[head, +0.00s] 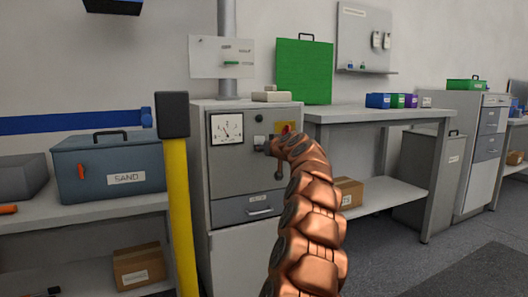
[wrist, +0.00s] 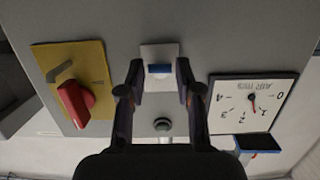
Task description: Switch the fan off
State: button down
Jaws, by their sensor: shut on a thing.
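A blue rocker switch (wrist: 160,71) on a white plate sits on the grey cabinet front in the wrist view. My gripper (wrist: 160,68) has one finger on each side of this switch, shut on it. In the head view my gripper (head: 268,148) is at the cabinet's upper front, and my copper arm hides part of the panel. I cannot read which way the rocker is set. I can make out no fan in either view.
The grey cabinet (head: 225,165) also carries a dial gauge (head: 226,128) and a red knob (wrist: 76,99) on a yellow plate. A yellow post (head: 181,215) with a dark top stands left of it. A workbench (head: 375,114) stands to the right.

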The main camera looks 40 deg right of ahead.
jog(key=c, duration=0.9)
grip_release()
jog(key=shift+s, duration=0.1)
jog(key=shift+v, duration=5.85)
jog(key=shift+a, duration=0.1)
jog(key=shift+r, duration=0.1)
